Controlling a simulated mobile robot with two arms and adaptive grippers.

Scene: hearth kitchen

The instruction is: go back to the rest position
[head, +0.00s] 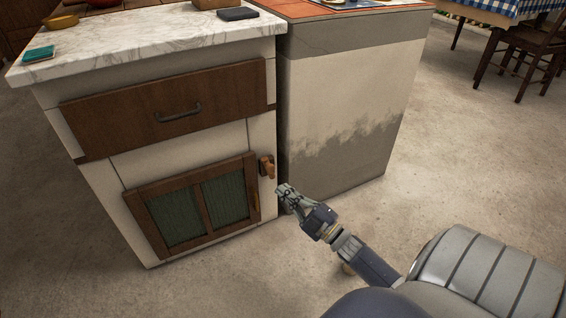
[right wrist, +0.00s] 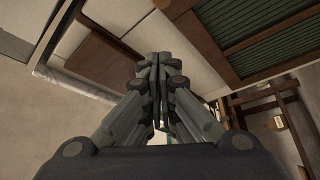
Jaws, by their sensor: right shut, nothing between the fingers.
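My right gripper (head: 284,190) is shut and empty. It is in front of the cabinet's right edge, just below and right of a small wooden latch (head: 266,166). The gripper (right wrist: 155,60) also shows in the right wrist view, fingers together. The cabinet has a dark wooden drawer (head: 160,108) with a metal handle and, below it, a door with green panels (head: 176,216). The drawer looks shut. In the right wrist view the green panel (right wrist: 250,25) is at the upper right. My left gripper is not in view.
A marble worktop (head: 140,38) holds a teal item (head: 38,54), a yellow bowl (head: 62,21) and a dark flat item (head: 238,14). A plastered block (head: 335,100) stands right of the cabinet. A table (head: 500,8) and a wooden chair (head: 535,50) are far right. Floor between is clear.

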